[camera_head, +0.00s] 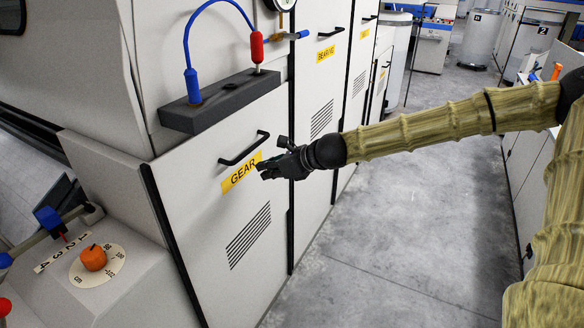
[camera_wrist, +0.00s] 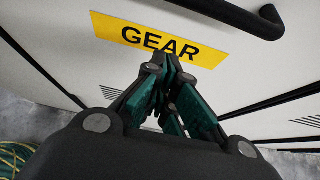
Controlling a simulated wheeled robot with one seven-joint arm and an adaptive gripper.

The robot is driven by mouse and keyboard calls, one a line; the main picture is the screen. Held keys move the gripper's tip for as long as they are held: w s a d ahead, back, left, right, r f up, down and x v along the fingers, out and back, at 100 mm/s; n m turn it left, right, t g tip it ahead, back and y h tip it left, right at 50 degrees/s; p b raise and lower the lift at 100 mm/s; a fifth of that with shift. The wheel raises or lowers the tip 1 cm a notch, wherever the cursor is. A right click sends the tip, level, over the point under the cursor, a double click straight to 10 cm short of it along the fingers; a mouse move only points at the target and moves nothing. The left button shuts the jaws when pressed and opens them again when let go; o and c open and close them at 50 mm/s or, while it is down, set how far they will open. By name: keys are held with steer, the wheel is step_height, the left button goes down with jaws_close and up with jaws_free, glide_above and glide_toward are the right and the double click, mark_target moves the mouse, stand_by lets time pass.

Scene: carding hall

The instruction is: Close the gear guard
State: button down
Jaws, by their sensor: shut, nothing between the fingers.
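The gear guard (camera_head: 200,225) is a pale panel with a yellow GEAR label (camera_head: 238,175), a black bar handle (camera_head: 243,148) and slotted vents below. It looks about flush with its surround, with a dark strip along its left edge. Whether it is fully closed I cannot tell. My gripper (camera_head: 262,170) is shut and empty at the label's right end, below the handle. In the wrist view, the fingertips (camera_wrist: 172,62) overlap the lower edge of the label (camera_wrist: 158,40). Whether they touch the panel is unclear. The handle (camera_wrist: 232,15) shows at the top right.
A dark ledge (camera_head: 222,98) with a blue hose and a red fitting (camera_head: 257,46) sits above the guard. An orange knob (camera_head: 93,257) and a blue-ended lever (camera_head: 48,218) are at lower left. More labelled doors (camera_head: 316,90) continue behind. The aisle floor (camera_head: 400,230) is clear.

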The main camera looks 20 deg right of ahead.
steer(key=p+v, duration=0.1)
steer(key=v, duration=0.8)
steer(key=shift+s+r, duration=0.25)
steer(key=shift+r, duration=0.1)
steer(key=shift+d, duration=0.15)
steer(key=s+a+f+n+g+h, duration=0.15)
steer(key=s+f+n, duration=0.3)
steer(key=f, duration=0.45)
steer(key=s+f+n+g+h, duration=0.25)
steer(key=s+f, duration=0.25)
steer(key=f, duration=0.5)
steer(key=s+a+f+n+g+h, duration=0.1)
steer(key=s+f+n+g, duration=0.1)
steer(key=s+f+n, duration=0.5)
steer(key=s+a+f+n+g+h, duration=0.1)
steer(key=s+a+f+n, duration=0.1)
steer(key=s+f+n, duration=0.5)
steer(key=s+a+f+n+g+h, duration=0.1)
steer(key=s+f+n+g, duration=0.1)
steer(key=s+f+n, duration=0.5)
steer(key=s+f, duration=0.4)
steer(key=s, duration=0.5)
steer(key=shift+a+f, duration=0.25)
steer(key=shift+a, duration=0.1)
steer(key=shift+s, duration=0.1)
